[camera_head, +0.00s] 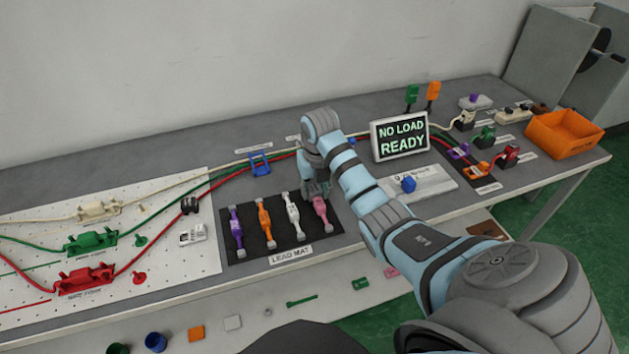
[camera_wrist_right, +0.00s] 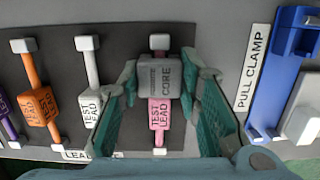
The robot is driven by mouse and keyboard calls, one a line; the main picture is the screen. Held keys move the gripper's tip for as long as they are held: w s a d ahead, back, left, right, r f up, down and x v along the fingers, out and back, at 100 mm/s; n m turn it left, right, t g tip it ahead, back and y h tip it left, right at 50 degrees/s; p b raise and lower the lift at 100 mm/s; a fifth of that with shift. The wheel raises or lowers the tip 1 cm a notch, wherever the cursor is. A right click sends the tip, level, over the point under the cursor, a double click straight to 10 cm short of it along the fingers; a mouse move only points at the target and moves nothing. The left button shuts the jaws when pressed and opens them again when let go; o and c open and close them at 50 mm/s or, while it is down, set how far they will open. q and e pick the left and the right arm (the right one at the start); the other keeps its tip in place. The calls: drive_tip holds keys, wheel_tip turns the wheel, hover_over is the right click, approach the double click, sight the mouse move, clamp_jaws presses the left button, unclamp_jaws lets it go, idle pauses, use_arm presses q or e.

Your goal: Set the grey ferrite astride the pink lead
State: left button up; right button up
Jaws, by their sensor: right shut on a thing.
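The pink lead (camera_wrist_right: 159,114) lies at the right end of the black lead mat, with its white ends showing above and below in the right wrist view. The grey ferrite (camera_wrist_right: 159,77), marked CORE, is over the pink lead's upper half and hides part of it. My right gripper (camera_wrist_right: 162,82) is shut on the ferrite, one green finger on each side. I cannot tell whether the ferrite touches the lead. In the head view my right gripper (camera_head: 316,188) is above the far end of the pink lead (camera_head: 321,211) and hides the ferrite. My left gripper is out of view.
White (camera_head: 293,215), orange (camera_head: 265,224) and purple (camera_head: 236,228) leads lie left of it on the lead mat (camera_head: 252,248). A blue clamp (camera_wrist_right: 285,75) is to the right. A sign (camera_head: 400,136) reads NO LOAD READY. An orange bin (camera_head: 566,136) stands far right.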

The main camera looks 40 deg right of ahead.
drive_tip(key=shift+f, duration=0.25)
drive_tip(key=o, duration=1.2)
drive_tip(key=o, duration=0.5)
wheel_tip(320, 180, up, 7)
drive_tip(key=p, duration=0.7)
drive_tip(key=shift+r, duration=0.2)
drive_tip(key=shift+f, duration=0.1)
